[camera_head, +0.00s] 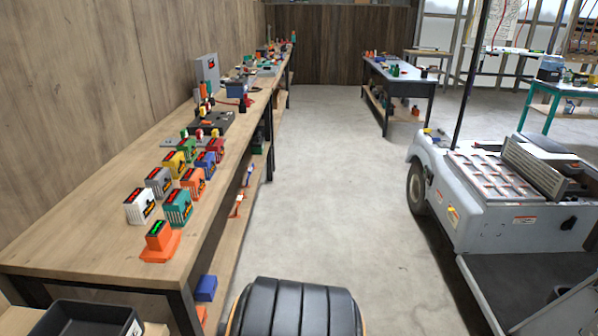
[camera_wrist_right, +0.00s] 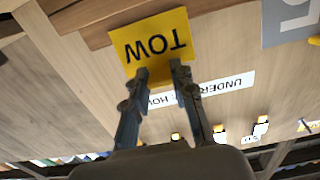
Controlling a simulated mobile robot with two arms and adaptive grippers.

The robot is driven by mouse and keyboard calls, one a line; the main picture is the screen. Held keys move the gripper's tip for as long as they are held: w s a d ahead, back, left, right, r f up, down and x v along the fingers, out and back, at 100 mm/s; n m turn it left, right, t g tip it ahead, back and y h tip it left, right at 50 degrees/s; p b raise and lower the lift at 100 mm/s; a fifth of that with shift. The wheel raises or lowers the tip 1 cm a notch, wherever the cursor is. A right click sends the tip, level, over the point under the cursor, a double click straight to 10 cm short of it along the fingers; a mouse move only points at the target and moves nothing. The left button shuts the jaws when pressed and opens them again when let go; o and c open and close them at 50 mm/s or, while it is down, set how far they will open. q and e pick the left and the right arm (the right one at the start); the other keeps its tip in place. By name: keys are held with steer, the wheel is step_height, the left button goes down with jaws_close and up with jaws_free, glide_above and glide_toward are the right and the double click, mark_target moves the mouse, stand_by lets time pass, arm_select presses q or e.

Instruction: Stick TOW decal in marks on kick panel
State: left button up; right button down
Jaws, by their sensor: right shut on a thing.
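The yellow TOW decal (camera_wrist_right: 152,42) shows in the right wrist view, with its black letters upside down. My right gripper (camera_wrist_right: 159,70) is shut on its edge, with the fingertips against the decal. A light wood surface lies behind it; I cannot tell whether they touch. The white cart (camera_head: 520,212) stands at the right of the head view, with small labels on its body. I cannot pick out the kick panel or its marks for certain. My left gripper is not in view.
A white strip with upside-down lettering (camera_wrist_right: 235,91) and a grey card (camera_wrist_right: 289,22) lie behind the decal. A long workbench (camera_head: 105,240) with several coloured blocks runs along the left wall. A black ribbed cushion (camera_head: 290,308) is at the bottom. The concrete aisle (camera_head: 325,180) is clear.

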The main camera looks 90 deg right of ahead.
steer(key=s+r+p, duration=0.2)
steer(key=s+p, duration=0.1)
steer(key=shift+r, duration=0.3)
stand_by(0.3)
